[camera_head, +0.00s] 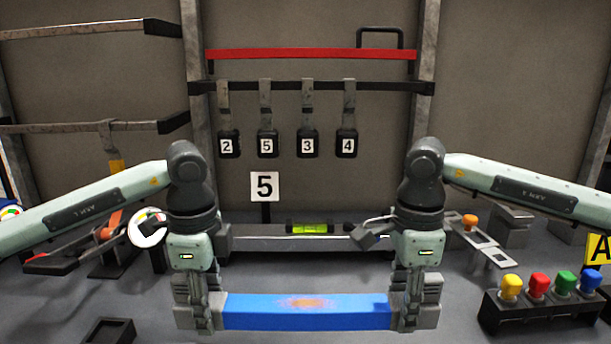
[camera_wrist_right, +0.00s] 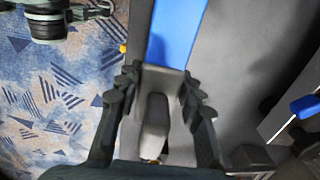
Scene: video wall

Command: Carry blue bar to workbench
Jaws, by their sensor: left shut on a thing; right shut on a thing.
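A blue bar (camera_head: 308,312) with an orange-brown patch in its middle lies level between my two grippers in the head view. My left gripper (camera_head: 202,312) is shut on its left end. My right gripper (camera_head: 412,312) is shut on its right end. In the right wrist view the blue bar (camera_wrist_right: 176,35) runs up between the fingers of my right gripper (camera_wrist_right: 160,95). The grey workbench surface (camera_head: 300,268) lies behind and around the bar. I cannot tell whether the bar touches it.
A green level (camera_head: 310,227) and a sign with 5 (camera_head: 265,187) stand behind the bar. Several numbered tags hang from a rail (camera_head: 300,87). A rack with coloured knobs (camera_head: 545,310) is at the right. A dark tray (camera_head: 108,331) is at the front left. Patterned carpet (camera_wrist_right: 60,95) shows beside the bench.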

